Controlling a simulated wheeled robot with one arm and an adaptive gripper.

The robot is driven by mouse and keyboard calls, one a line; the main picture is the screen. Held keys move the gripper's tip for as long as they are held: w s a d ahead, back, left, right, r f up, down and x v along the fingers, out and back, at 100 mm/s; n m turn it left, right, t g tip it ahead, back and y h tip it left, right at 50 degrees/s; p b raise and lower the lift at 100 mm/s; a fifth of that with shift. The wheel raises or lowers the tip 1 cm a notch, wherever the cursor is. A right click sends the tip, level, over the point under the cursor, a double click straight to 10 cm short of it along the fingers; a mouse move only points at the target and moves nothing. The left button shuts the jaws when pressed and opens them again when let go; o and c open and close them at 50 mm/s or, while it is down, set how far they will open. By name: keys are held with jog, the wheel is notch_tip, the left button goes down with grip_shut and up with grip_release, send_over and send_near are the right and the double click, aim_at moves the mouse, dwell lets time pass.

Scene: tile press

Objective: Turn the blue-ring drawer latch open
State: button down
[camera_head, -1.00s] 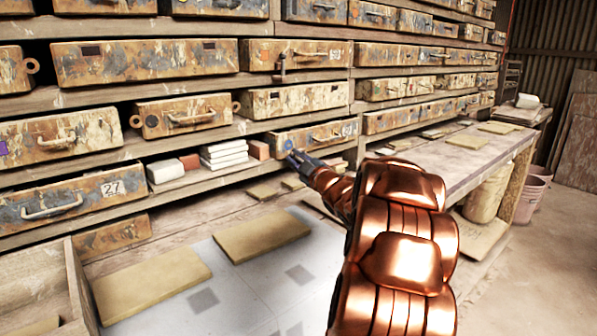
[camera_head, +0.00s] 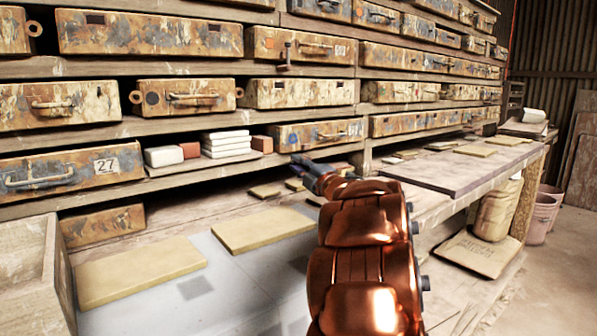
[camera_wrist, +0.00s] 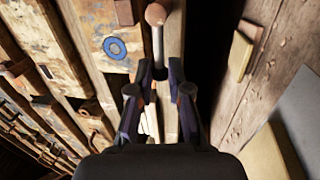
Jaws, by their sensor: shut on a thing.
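The blue-ring drawer (camera_head: 340,131) sits low in the rack in the head view, with its blue mark near the left end of its front. In the wrist view the blue ring (camera_wrist: 114,48) shows clearly on the worn drawer front. Beside it is the latch (camera_wrist: 157,42), a thin pale rod with a round copper-coloured knob (camera_wrist: 155,14). My gripper (camera_wrist: 160,72) is shut on the latch rod, with the knob beyond the fingertips. In the head view my gripper (camera_head: 302,163) is just below the drawer's left end; the latch is hidden there.
White and reddish blocks (camera_head: 226,144) sit on the shelf left of the drawer. Tan tiles (camera_head: 262,229) lie on the bench below. A wooden box (camera_head: 25,265) stands at the left front. A worktop (camera_head: 450,168) extends to the right.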

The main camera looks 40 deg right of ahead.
jog(key=shift+f+n, duration=0.1)
jog(key=shift+n, duration=0.2)
jog(key=c, duration=1.2)
grip_release()
jog(key=shift+c, duration=0.2)
jog(key=v, duration=1.2)
